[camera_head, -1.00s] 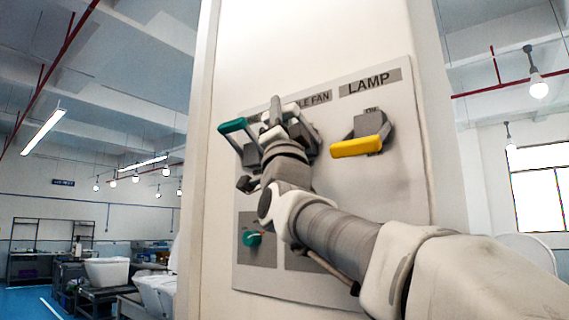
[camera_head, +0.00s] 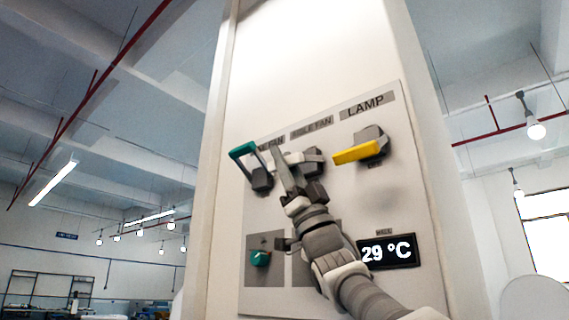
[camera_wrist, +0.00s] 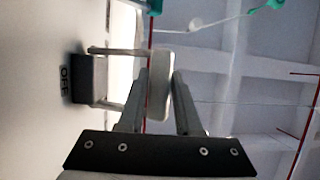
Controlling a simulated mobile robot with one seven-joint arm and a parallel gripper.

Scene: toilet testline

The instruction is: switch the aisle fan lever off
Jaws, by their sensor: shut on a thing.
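The aisle fan lever is the middle one of three on the panel. Its white handle (camera_head: 296,158) sticks out from a dark base (camera_head: 315,161) below a partly blurred label (camera_head: 312,127). My gripper (camera_head: 280,158) reaches it from below, and a finger covers part of the handle. In the wrist view the white handle (camera_wrist: 161,70) lies between the two fingertips of my gripper (camera_wrist: 160,88), which is shut on it. Two thin arms join the handle to the dark base (camera_wrist: 90,80), and an OFF label (camera_wrist: 64,85) shows beside that base.
A green lever (camera_head: 243,150) stands close to the left of my gripper, and a yellow lamp lever (camera_head: 357,153) to the right. Below are a green knob (camera_head: 260,259) and a 29 °C display (camera_head: 388,252). Room is free right of the panel.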

